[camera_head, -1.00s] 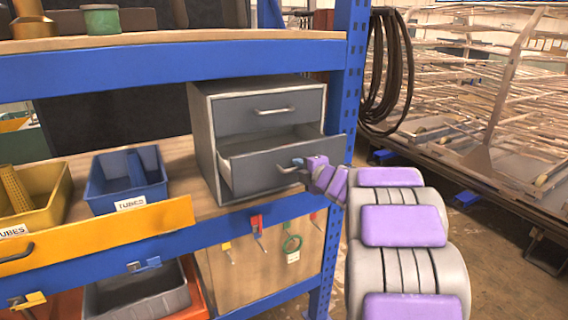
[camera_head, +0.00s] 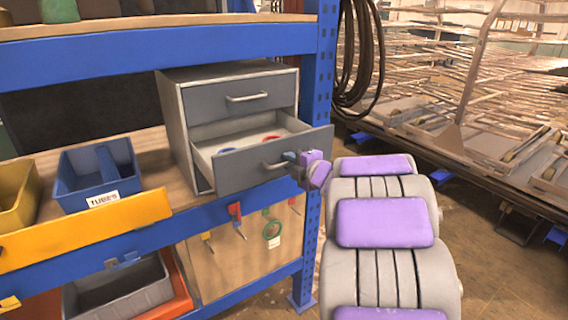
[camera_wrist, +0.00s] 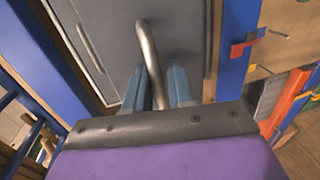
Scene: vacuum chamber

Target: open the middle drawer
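A grey two-drawer cabinet (camera_head: 180,125) stands on the shelf. Its upper drawer (camera_head: 215,101) is closed. The drawer below it (camera_head: 240,170) is pulled well out, with its inside showing. Its curved metal handle (camera_head: 270,166) is at my gripper (camera_head: 296,158). In the wrist view, the handle (camera_wrist: 147,40) runs between the two blue fingers of my gripper (camera_wrist: 160,88), which are close on either side of it. The fingers appear shut on the handle; exact contact is partly hidden. The drawer front fills the area behind the handle.
Blue (camera_head: 75,205) and yellow (camera_head: 8,220) bins stand on the shelf to the left. A blue shelf post (camera_head: 318,100) rises just right of the cabinet. Tools hang on a panel (camera_head: 225,270) below. Round blue (camera_head: 227,150) and red (camera_head: 271,138) things lie in the drawer.

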